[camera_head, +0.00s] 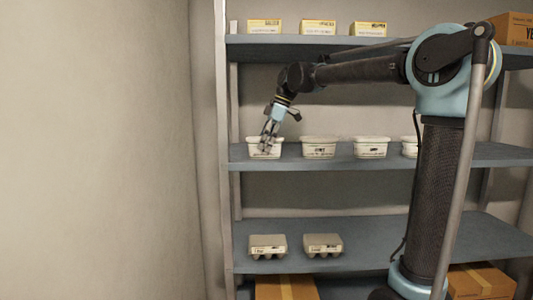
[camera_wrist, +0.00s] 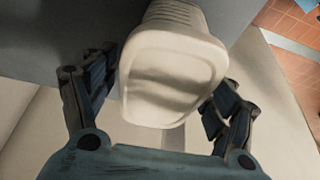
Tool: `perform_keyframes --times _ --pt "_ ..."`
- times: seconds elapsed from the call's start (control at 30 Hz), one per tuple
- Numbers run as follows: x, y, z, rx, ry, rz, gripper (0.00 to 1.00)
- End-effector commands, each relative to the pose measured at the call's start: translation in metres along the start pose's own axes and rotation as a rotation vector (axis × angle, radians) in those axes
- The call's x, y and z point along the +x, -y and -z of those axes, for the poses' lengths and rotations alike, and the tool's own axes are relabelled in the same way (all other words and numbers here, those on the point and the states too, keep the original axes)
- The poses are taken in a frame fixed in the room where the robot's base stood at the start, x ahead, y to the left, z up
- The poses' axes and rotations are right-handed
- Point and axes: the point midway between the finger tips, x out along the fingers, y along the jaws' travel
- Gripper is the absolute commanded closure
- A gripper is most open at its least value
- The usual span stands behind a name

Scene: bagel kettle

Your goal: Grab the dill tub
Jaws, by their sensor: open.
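Several white tubs stand in a row on the middle shelf in the head view. Their labels are too small to read, so I cannot tell which is the dill tub. My gripper (camera_head: 266,140) is at the leftmost tub (camera_head: 257,151), pointing down and covering part of its front. In the wrist view this tub (camera_wrist: 172,75) lies between the two fingers of my gripper (camera_wrist: 158,105). The fingers are open, one on each side of it, with a gap visible at least on the left. Its label is not visible there.
Another tub (camera_head: 319,148) stands just right of the leftmost one, with a third tub (camera_head: 371,147) beyond. The shelf's left upright (camera_head: 222,130) is close by. Small boxes (camera_head: 264,27) line the shelf above; egg cartons (camera_head: 268,246) sit below.

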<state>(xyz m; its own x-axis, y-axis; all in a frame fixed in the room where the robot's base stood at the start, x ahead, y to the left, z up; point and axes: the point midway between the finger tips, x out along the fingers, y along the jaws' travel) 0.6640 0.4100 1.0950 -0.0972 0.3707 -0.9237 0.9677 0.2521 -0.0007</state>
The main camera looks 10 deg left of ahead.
Motion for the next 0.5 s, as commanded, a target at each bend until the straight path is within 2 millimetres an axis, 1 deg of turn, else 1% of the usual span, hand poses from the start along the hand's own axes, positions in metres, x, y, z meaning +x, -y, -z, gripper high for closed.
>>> perform_keyframes --times 0.5 --pt "0.0031 -0.0003 -0.0023 0.001 0.0 0.0 0.22"
